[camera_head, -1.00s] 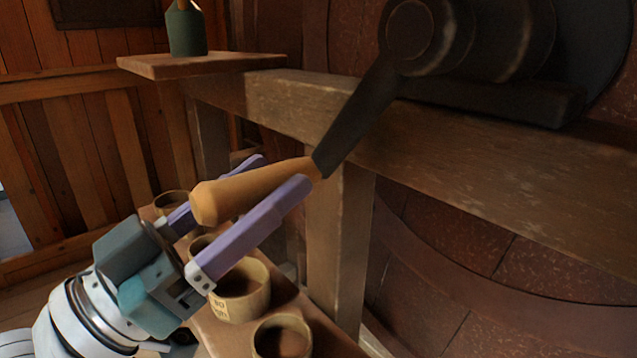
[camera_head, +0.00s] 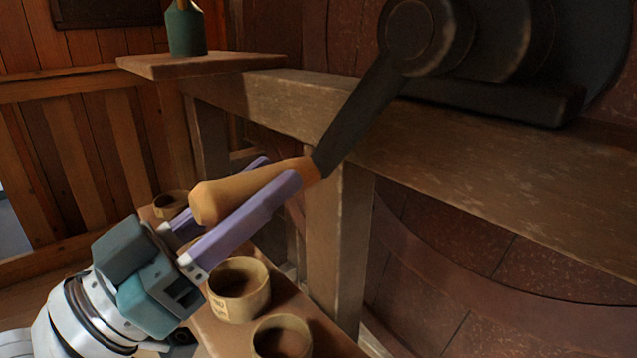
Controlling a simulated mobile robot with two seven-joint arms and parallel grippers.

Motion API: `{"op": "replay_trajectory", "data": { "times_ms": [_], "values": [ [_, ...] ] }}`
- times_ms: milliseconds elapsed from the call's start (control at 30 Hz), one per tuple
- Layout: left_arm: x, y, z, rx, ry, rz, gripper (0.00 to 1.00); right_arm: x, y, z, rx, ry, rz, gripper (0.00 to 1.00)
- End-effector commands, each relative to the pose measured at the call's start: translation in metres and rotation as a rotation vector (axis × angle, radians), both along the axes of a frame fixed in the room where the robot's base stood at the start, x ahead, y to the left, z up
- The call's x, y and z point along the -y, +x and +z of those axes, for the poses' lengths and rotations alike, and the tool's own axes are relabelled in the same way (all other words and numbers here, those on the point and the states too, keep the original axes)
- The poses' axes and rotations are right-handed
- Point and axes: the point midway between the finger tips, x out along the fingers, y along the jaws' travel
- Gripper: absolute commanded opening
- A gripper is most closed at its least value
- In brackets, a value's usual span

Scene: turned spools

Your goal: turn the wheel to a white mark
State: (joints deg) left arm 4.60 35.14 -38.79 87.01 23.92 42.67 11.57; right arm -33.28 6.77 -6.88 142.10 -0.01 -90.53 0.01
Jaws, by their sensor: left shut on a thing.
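A wooden crank handle (camera_head: 235,192) sits at the lower end of a dark crank arm (camera_head: 357,117), which slopes down and left from a dark round hub (camera_head: 418,32). The wheel (camera_head: 585,50) shows partly as a dark disc at the upper right, cut off by the frame. My left gripper (camera_head: 278,172) has its purple fingers on either side of the wooden handle and is shut on it. I cannot make out a white mark. My right gripper is not in view.
A wooden beam (camera_head: 470,175) runs below the hub on a post (camera_head: 338,245). Several round pots, one at the front (camera_head: 282,338), stand on a low shelf under my gripper. A green bottle (camera_head: 186,30) stands on a small board (camera_head: 200,66) at the upper left.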

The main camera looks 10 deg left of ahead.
Motion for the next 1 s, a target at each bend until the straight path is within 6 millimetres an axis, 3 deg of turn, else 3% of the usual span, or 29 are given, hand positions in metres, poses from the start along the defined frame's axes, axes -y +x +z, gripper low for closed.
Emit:
{"op": "replay_trajectory", "data": {
  "times_ms": [667,1000],
  "values": [
    [0.0,0.0,0.0,0.0,0.0,0.0,0.0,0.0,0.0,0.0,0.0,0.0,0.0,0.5],
    [0.01,-0.008,-0.009,-0.058,-0.067,-0.003,0.0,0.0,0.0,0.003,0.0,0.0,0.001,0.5]
  ]
}}
